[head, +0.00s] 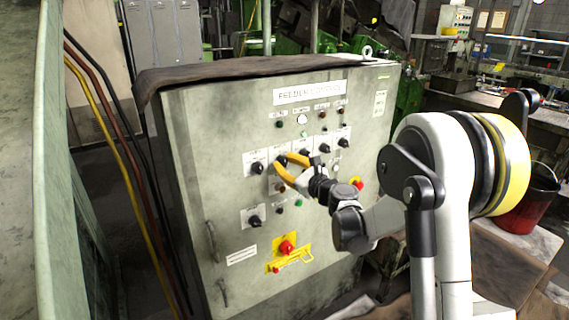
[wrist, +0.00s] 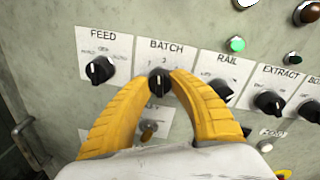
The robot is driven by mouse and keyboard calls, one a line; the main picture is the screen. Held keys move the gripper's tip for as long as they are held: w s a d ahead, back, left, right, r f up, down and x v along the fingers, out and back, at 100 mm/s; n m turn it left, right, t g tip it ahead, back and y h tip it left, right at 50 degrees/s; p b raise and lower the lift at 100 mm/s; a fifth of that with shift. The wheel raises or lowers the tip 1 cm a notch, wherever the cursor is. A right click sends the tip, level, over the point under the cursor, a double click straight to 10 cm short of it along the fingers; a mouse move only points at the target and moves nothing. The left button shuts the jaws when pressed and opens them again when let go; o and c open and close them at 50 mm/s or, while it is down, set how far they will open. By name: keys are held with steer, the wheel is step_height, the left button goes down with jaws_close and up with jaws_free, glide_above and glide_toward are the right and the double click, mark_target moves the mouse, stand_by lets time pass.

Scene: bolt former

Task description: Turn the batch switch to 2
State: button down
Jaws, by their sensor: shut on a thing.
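The batch switch (wrist: 160,86) is a black knob on a white plate marked BATCH in the wrist view. Its light pointer mark faces roughly upward, but the small numerals around it are hard to read. My gripper (wrist: 161,84) has its two yellow fingers on either side of this knob and is shut on it. In the head view my gripper (head: 283,160) reaches the grey control cabinet (head: 205,150) from the right. There its fingers partly hide the knob.
In the wrist view the FEED knob (wrist: 100,70) is left of the batch switch; the RAIL knob (wrist: 222,90) and EXTRACT knob (wrist: 268,102) are right. A brown button (wrist: 148,131) lies below, between the fingers. A red emergency stop (head: 287,247) is lower on the cabinet.

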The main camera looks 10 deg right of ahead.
steer(key=n, duration=0.6)
steer(key=shift+r, duration=0.1)
stand_by(0.5)
steer(key=c, duration=1.1)
jaws_free()
steer(key=shift+d, duration=0.1)
steer(key=v, duration=1.2)
steer(key=shift+r, duration=0.15)
